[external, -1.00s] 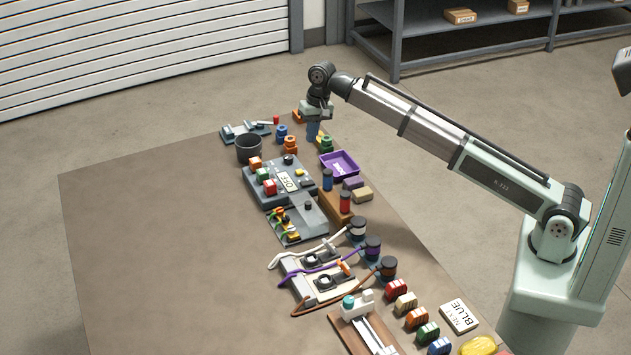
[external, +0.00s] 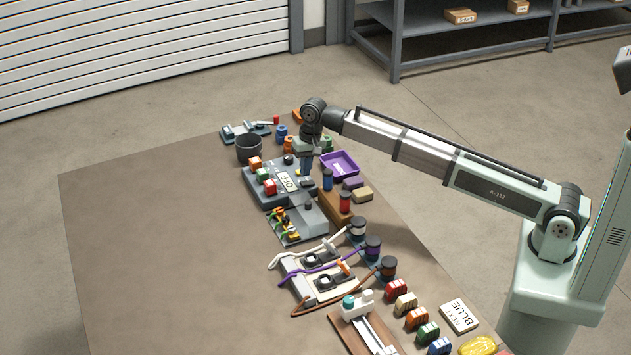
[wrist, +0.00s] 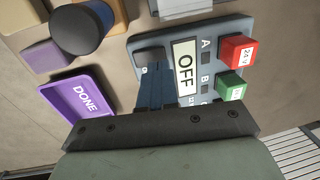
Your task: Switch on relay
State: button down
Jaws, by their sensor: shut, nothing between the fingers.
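The relay unit is a blue-grey box (external: 257,195) that I take to be the relay. It carries a white OFF plate (external: 289,182), also in the wrist view (wrist: 185,68). Red (external: 270,187), green (external: 263,174) and orange (external: 255,163) blocks sit along its left side; the wrist view shows the red one (wrist: 237,49) marked 24 V. My gripper (external: 306,173) is shut and empty, pointing down at the unit's right edge. In the wrist view its blue fingers (wrist: 156,82) sit beside the OFF plate and partly cover a dark part there. I cannot tell whether they touch it.
A purple DONE tray (external: 339,165) lies close to the right of my gripper. A black cup (external: 249,149) is behind the unit. Wired modules (external: 318,275) stand in front. The table's left side is clear.

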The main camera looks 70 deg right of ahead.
aim_at(306, 183)
jog(key=shift+w+a+f, duration=0.15)
jog(key=shift+f, duration=1.25)
jog(key=shift+w+a+f, duration=0.2)
jog(key=shift+a+f, duration=0.25)
jog(key=shift+f, duration=0.2)
jog(key=shift+s+d+r, duration=0.15)
jog(key=shift+s+d, duration=0.4)
jog(key=shift+s, duration=0.05)
notch_tip(306, 183, up, 14)
jog(key=w+a, duration=0.2)
jog(key=s+d, duration=0.3)
jog(key=f, duration=0.4)
jog(key=w+a+f, duration=0.1)
jog(key=f, duration=0.8)
jog(key=shift+w+a, duration=0.15)
jog(key=shift+w, duration=0.25)
